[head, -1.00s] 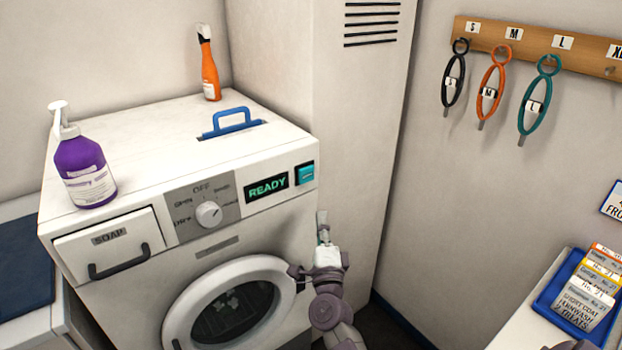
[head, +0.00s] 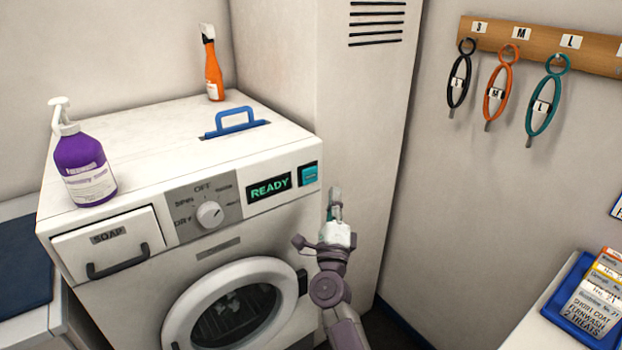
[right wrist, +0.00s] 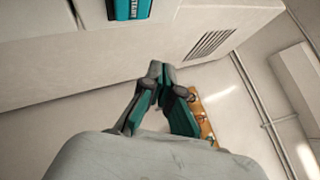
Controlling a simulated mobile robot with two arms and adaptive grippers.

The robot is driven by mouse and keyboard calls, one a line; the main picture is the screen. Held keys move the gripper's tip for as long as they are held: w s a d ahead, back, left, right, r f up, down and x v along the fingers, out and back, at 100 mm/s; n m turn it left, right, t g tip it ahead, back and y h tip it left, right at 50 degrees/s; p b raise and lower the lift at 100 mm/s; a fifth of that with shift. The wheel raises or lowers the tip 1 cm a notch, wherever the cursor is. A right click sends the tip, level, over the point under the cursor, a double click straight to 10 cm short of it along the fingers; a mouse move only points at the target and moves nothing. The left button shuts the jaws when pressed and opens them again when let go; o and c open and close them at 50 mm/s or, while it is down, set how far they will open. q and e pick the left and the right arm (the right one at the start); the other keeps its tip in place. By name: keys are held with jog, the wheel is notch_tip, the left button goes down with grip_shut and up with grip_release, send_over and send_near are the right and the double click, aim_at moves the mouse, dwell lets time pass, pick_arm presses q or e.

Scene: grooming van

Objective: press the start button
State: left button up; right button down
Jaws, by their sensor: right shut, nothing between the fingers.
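The start button (head: 308,173) is a teal square on the right end of the washer's front panel, beside the dark display (head: 268,188) that reads READY. It also shows at the top of the right wrist view (right wrist: 130,8), with dark lettering. My right gripper (head: 335,192) is shut and empty, in front of the cabinet, to the right of the button and slightly lower, apart from it. In the right wrist view its fingertips (right wrist: 160,72) meet below and right of the button. My left gripper is not in view.
The washer (head: 140,245) has a dial (head: 209,214), a soap drawer (head: 108,244) and a round door (head: 232,306). A purple bottle (head: 85,170), a blue handle (head: 232,122) and an orange spray bottle (head: 213,75) are on top. A tall cabinet (head: 350,110) stands close behind my right gripper.

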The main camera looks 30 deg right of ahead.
jog(key=b, duration=0.2)
send_near(316, 171)
jog(key=shift+s+d+x, duration=0.15)
jog(key=shift+x, duration=0.75)
jog(key=shift+s+d+x, duration=0.1)
jog(key=shift+x, duration=0.85)
jog(key=shift+s+d+x, duration=0.15)
jog(key=shift+x, duration=0.75)
jog(key=shift+w+a+r, duration=0.1)
jog(key=shift+w+r, duration=0.05)
jog(key=shift+r, duration=0.05)
jog(key=shift+w, duration=0.3)
jog(key=shift+w+b, duration=0.35)
jog(key=shift+w, duration=0.1)
jog(key=shift+s, duration=0.1)
jog(key=shift+s+p, duration=0.45)
jog(key=shift+s, duration=0.35)
